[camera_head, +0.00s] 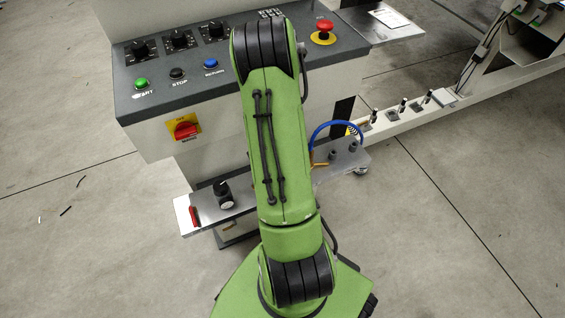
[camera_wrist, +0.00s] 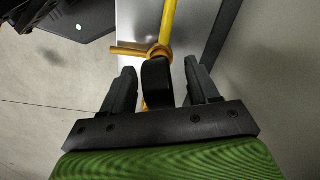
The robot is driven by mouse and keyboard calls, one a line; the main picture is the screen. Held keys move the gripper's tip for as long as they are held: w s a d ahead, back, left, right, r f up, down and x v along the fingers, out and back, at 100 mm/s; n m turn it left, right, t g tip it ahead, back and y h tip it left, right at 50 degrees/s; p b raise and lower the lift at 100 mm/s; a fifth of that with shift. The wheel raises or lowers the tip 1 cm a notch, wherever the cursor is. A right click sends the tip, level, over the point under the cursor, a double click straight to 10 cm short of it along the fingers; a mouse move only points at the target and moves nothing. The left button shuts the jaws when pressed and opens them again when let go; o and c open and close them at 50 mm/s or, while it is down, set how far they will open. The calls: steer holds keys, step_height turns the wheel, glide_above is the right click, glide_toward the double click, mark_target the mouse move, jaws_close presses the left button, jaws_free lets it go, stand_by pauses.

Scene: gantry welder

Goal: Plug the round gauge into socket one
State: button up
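In the wrist view, my gripper (camera_wrist: 160,85) has its two dark fingers apart, one on each side of a black rounded body (camera_wrist: 157,82). Narrow gaps show between the body and the fingers. It may be the round gauge seen edge-on, but its face is not visible. A yellow rod and a brass-coloured tube (camera_wrist: 130,50) show just beyond it. In the head view my green arm hides the gripper. A metal plate (camera_head: 325,176) right of my arm carries short grey cylinders (camera_head: 332,155), possibly sockets; I cannot tell which is socket one.
A blue hose loop (camera_head: 335,123) rises behind the plate. A shelf (camera_head: 240,209) at left holds a black round-topped item (camera_head: 223,194) and a red piece (camera_head: 193,215). The control panel (camera_head: 220,85) stands behind. A pale rail (camera_head: 435,110) runs right. The floor at right is clear.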

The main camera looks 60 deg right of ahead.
steer(key=shift+r, duration=0.1)
step_height(320, 180, up, 16)
steer(key=p, duration=0.6)
steer(key=shift+f, duration=0.2)
steer(key=w+a+r+n+t+p, duration=0.1)
steer(key=w+a+r+n+p, duration=0.1)
steer(key=a+r, duration=0.25)
steer(key=w+a+r+n+t+p, duration=0.1)
steer(key=w+a+r+n+p, duration=0.15)
steer(key=r, duration=0.35)
steer(key=s+a+r+n+t+p, duration=0.1)
steer(key=s+a+r+n+p, duration=0.2)
steer(key=s+a+r+n, duration=0.2)
steer(key=s+a+r+n+t+p, duration=0.2)
steer(key=s+a+r+n+p, duration=0.1)
steer(key=a+r+n, duration=0.7)
steer(key=s+a+r, duration=0.1)
steer(key=a+r, duration=0.2)
steer(key=a, duration=0.1)
steer(key=shift+s+a+r+n+t+p, duration=0.3)
steer(key=shift+s+r+n, duration=0.05)
steer(key=shift+r, duration=0.05)
